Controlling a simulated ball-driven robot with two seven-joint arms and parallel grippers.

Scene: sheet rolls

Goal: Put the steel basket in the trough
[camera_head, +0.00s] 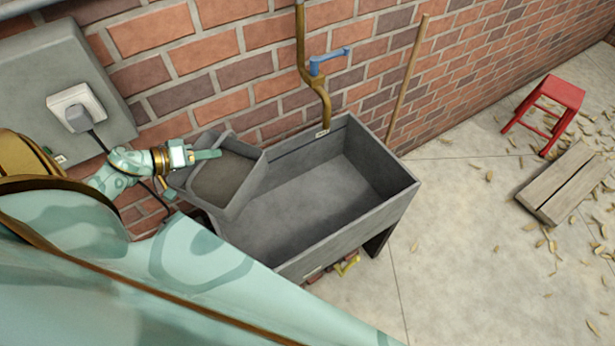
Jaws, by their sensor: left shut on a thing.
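The steel basket (252,181) is a grey open box with a brownish inside, seen at the left end of the trough. The trough (310,208) is a long dark grey basin on legs against the brick wall, and its inside looks empty to the right of the basket. My left gripper (207,155) is shut on the basket at its back left rim. The basket looks tilted and overlaps the trough's left end; I cannot tell whether it touches the trough. My right gripper is not in view.
A brass pipe with a blue-handled tap (329,61) comes down behind the trough. A wooden pole (407,82) leans on the wall. A red stool (548,108) and a wooden plank bench (570,182) stand at right among dry leaves. A grey socket box (60,85) is at left.

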